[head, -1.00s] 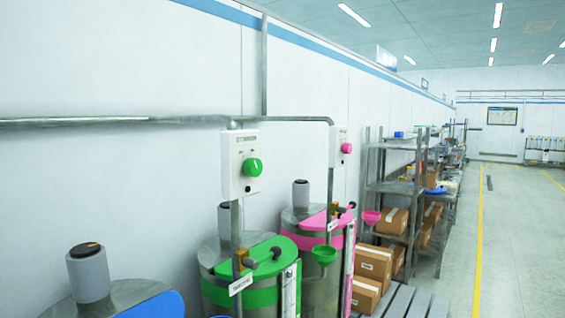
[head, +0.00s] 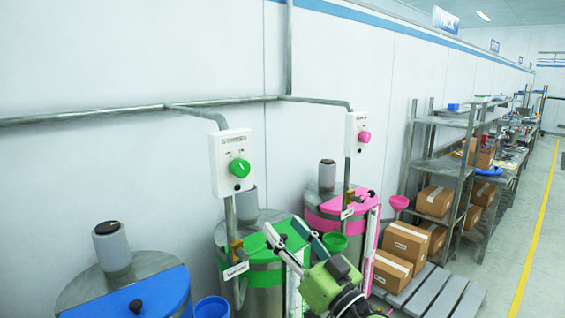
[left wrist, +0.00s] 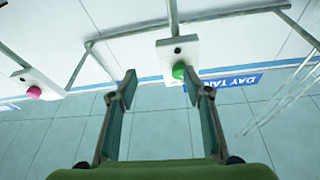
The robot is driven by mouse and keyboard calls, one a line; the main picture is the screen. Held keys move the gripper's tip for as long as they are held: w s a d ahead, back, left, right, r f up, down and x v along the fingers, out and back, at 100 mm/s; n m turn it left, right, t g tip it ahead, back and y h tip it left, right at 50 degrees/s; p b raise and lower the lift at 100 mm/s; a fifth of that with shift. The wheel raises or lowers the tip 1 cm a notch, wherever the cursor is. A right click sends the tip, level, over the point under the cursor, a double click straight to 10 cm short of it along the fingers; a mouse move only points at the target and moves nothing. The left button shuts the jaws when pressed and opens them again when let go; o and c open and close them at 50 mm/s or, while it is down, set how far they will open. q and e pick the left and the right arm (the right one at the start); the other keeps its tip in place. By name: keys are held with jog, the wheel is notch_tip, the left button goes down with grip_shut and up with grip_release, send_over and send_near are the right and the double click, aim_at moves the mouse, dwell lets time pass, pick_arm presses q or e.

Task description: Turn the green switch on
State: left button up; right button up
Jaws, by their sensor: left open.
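The green switch is a round green knob (head: 238,168) on a white control box (head: 230,160) above the green-lidded drum (head: 262,277). My left gripper (head: 283,226) is open and empty, below and to the right of the box in the head view, with its fingers pointing up and left. In the left wrist view the green knob (left wrist: 179,71) shows beyond the open fingers (left wrist: 160,84), close in the picture to the right fingertip. The fingers look apart from the knob. My right gripper is not in view.
A pink knob (head: 364,137) sits on a similar box above the pink-lidded drum (head: 325,222). A blue-lidded drum (head: 75,297) stands at left. Metal pipes (head: 130,112) run along the wall. Shelves (head: 440,165) with cartons stand at right.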

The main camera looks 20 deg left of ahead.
aim_at(244, 172)
pick_arm(q)
notch_tip(244, 172, up, 6)
jog(key=s+d+n+g+y, duration=0.2)
jog(key=s+n, duration=0.1)
jog(key=n, duration=0.1)
jog(key=p+x, duration=0.3)
jog(key=x, duration=0.1)
jog(key=p+x, duration=0.3)
jog(key=x, duration=0.2)
jog(key=p+x, duration=0.3)
jog(key=x, duration=0.1)
jog(key=shift+w+a+f, duration=0.15)
jog(key=shift+a+f, duration=0.1)
jog(key=shift+a, duration=0.3)
jog(key=shift+w+a, duration=0.1)
jog(key=shift+a, duration=0.1)
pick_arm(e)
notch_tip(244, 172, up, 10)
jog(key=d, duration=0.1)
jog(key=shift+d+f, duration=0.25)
pick_arm(q)
jog(key=c, duration=1.1)
jog(key=shift+f, duration=0.1)
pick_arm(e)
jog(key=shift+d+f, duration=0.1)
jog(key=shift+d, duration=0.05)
